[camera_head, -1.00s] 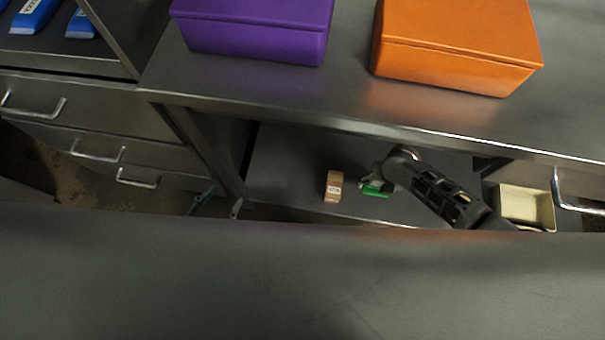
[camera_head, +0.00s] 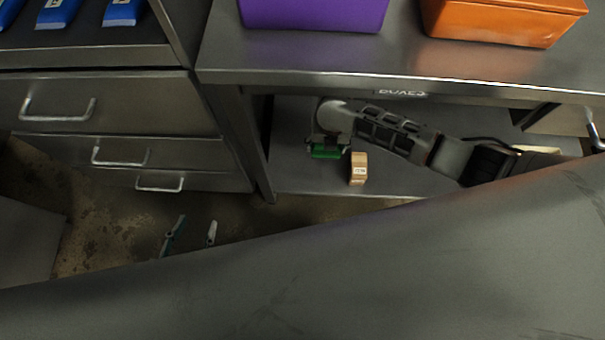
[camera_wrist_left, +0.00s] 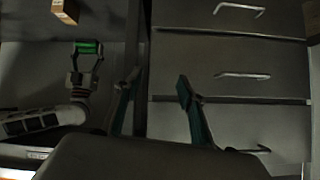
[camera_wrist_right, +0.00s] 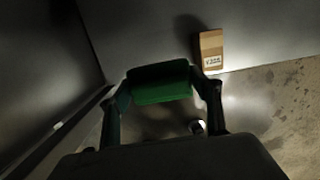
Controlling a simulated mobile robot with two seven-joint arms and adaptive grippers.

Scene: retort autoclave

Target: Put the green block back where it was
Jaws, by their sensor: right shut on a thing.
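The green block (camera_head: 326,152) is between the fingers of my right gripper (camera_head: 327,146), over the lower shelf, just left of a small brown box (camera_head: 358,168). In the right wrist view the block (camera_wrist_right: 160,82) lies crosswise between both fingertips, which are shut on it. It also shows in the left wrist view (camera_wrist_left: 88,47). I cannot tell whether it touches the shelf. My left gripper (camera_head: 196,232) is open and empty over the floor, in front of the drawers; its spread fingers show in the left wrist view (camera_wrist_left: 158,80).
The lower shelf (camera_head: 300,182) has a side panel close to the block's left. Above are a counter (camera_head: 300,60), a purple box (camera_head: 315,12) and an orange box (camera_head: 500,22). Closed drawers (camera_head: 115,105) stand left. A dark surface (camera_head: 380,265) fills the foreground.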

